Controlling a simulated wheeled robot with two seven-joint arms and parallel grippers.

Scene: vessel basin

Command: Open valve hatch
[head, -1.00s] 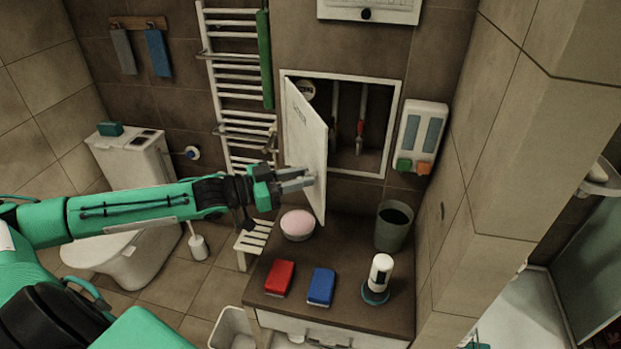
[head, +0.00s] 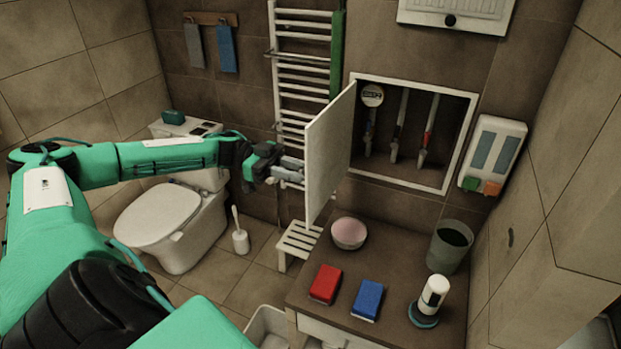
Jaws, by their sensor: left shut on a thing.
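The white valve hatch door (head: 331,148) stands swung out to the left of its wall recess, hinged on the recess's left side. Inside the framed opening (head: 446,165) I see a round gauge (head: 372,96) and pipes with valve handles, one with a red part (head: 428,138). My left gripper (head: 296,174) is at the outer, left-hand side of the door, near its free edge, and is shut on the door. The exact grip point is partly hidden by the door. My right gripper is not in view.
Below the hatch, a counter (head: 388,251) holds a pink-topped bowl (head: 348,233), red sponge (head: 325,284), blue sponge (head: 367,299), grey cup (head: 450,246) and white cylinder (head: 434,293). A towel radiator (head: 302,60) and toilet (head: 165,217) are left; a dispenser (head: 492,153) is right.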

